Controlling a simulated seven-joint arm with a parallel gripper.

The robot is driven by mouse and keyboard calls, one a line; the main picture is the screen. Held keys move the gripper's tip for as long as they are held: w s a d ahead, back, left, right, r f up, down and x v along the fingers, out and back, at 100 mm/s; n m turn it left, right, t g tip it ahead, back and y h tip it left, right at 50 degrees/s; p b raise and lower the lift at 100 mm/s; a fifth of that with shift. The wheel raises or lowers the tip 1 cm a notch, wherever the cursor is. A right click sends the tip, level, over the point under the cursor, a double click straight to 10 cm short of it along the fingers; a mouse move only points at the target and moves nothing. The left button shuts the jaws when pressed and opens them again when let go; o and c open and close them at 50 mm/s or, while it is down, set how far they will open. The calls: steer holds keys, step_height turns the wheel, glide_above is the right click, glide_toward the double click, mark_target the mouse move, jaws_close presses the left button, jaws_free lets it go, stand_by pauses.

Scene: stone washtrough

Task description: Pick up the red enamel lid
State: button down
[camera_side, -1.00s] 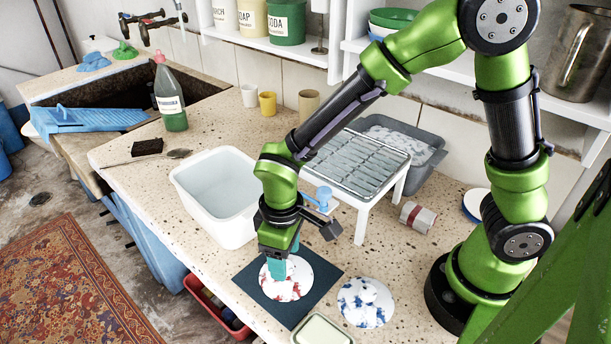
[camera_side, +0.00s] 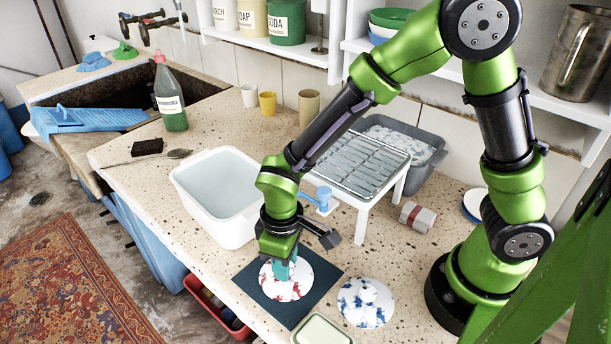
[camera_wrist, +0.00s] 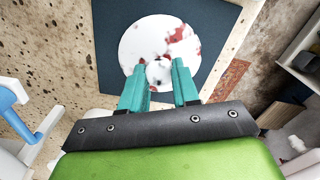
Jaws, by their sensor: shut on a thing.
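The red enamel lid (camera_side: 287,293) is a white disc with red blotches, lying on a dark blue mat (camera_side: 250,281) near the counter's front edge. It also shows in the wrist view (camera_wrist: 150,40), with a small dark-marked knob near its middle. My gripper (camera_side: 284,274) points down over the lid with teal fingers. In the wrist view, my gripper (camera_wrist: 158,71) has its fingertips on either side of the knob, shut on it. Any gap between lid and mat is too small to tell.
A white lid with blue blotches (camera_side: 365,303) lies just right of the mat. A pale dish (camera_side: 321,331) stands at the front. A white basin (camera_side: 205,203), a white rack (camera_side: 361,223) and a red-and-grey roll (camera_side: 418,217) stand behind.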

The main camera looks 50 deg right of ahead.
step_height(320, 180, up, 10)
steer(key=w+r+m, duration=0.2)
steer(key=w+r, duration=0.1)
steer(key=w, duration=1)
steer(key=w+d+r+m, duration=0.2)
steer(key=w+d, duration=0.3)
steer(key=w, duration=0.5)
step_height(320, 180, down, 9)
steer(key=shift+s+a, duration=0.25)
steer(key=shift+r, duration=0.1)
stand_by(0.4)
step_height(320, 180, up, 7)
stand_by(0.8)
stand_by(0.7)
steer(key=shift+r, duration=1.95)
